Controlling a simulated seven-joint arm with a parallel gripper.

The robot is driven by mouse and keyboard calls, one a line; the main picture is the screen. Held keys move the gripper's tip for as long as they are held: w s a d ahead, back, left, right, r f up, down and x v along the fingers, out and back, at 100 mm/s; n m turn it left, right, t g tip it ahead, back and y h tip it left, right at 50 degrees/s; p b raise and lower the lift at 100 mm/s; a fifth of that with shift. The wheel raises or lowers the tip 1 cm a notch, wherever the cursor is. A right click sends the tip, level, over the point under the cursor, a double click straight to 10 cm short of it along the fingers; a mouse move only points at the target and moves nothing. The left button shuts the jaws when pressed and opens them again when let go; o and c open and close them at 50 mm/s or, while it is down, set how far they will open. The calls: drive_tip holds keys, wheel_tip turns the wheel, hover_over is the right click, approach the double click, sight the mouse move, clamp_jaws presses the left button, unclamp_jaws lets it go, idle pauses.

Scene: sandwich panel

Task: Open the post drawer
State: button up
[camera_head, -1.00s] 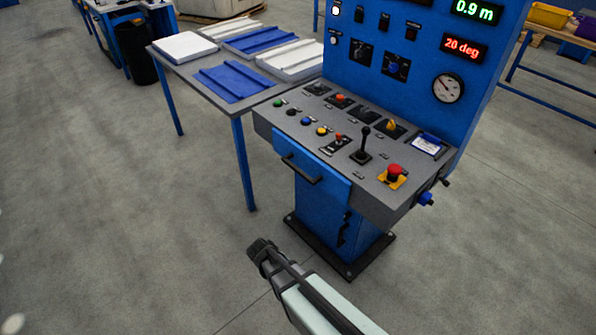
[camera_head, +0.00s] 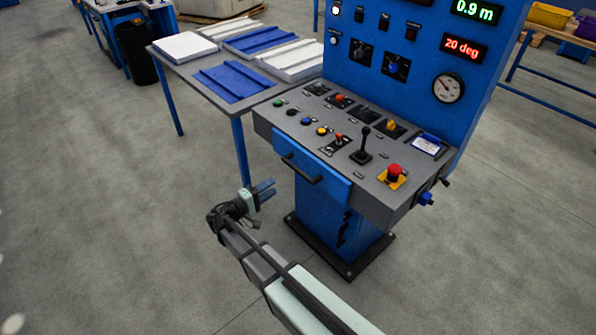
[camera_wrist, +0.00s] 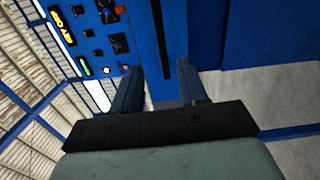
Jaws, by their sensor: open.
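The post is a blue machine with a sloping grey control desk (camera_head: 370,170). The drawer (camera_head: 332,186) is a blue front below the desk's left front edge, and it looks shut. Its black bar handle (camera_head: 303,170) stands out from the front. My gripper (camera_head: 266,189) is open and empty, a short way left of and below the handle, apart from it. In the wrist view my two blue fingers (camera_wrist: 161,90) are spread, with blue panel beyond them. A dark strip shows there too; I cannot tell whether it is the handle.
A grey table (camera_head: 176,59) with white and blue panels stands behind left, its near leg (camera_head: 242,150) close behind my gripper. A red emergency button (camera_head: 395,171) and a black lever (camera_head: 363,143) stand on the desk.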

sight(298, 169)
drive_tip(key=x, duration=1.4)
drive_tip(key=shift+f, duration=0.1)
drive_tip(key=shift+s, duration=0.1)
drive_tip(key=shift+c, duration=0.2)
clamp_jaws()
